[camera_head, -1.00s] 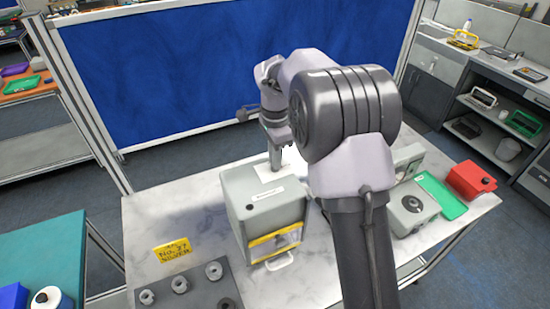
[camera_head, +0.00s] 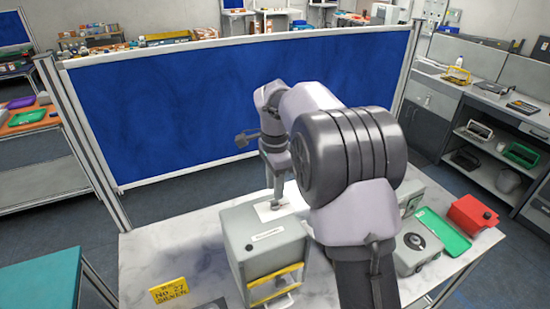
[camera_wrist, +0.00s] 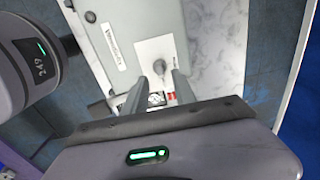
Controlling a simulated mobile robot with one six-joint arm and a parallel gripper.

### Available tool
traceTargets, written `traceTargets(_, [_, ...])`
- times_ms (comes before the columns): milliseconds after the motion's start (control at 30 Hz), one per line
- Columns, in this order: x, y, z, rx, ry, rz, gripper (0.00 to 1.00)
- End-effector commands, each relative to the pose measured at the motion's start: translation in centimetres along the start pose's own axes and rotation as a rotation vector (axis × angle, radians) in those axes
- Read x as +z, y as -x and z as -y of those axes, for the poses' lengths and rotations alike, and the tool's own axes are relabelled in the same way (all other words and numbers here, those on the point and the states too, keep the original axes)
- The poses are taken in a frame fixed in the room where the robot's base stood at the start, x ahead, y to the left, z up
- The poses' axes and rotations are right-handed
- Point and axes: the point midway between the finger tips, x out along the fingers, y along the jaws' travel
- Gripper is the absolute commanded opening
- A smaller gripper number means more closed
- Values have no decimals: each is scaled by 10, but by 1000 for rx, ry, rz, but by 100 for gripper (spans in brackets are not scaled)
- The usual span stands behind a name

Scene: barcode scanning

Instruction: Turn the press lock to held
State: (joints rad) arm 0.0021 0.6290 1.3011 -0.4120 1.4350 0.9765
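A grey box-shaped machine (camera_head: 262,240) with a yellow-framed front and a white label on top stands on the bench; it also shows in the wrist view (camera_wrist: 140,25). Small red and dark markings (camera_wrist: 157,98) show between the fingers. The knob's setting is unclear. The gripper (camera_head: 277,196) also shows behind the machine.
A yellow sign (camera_head: 169,292) stands front left on the marble-look bench (camera_head: 180,245). A grey device (camera_head: 416,246), a green tray (camera_head: 443,236) and a red box (camera_head: 472,215) are at the right. A blue partition (camera_head: 230,105) stands behind the bench.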

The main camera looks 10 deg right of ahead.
Motion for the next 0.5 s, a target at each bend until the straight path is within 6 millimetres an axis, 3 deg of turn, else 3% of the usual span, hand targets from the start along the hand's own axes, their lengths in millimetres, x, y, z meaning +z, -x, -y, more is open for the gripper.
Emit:
traceTargets(100, [0, 40, 1, -5, -1, -1, 33])
traceTargets(300, [0, 96, 1, -3, -1, 0, 33])
traceTargets(500, [0, 127, 0, -2, 0, 0, 33])
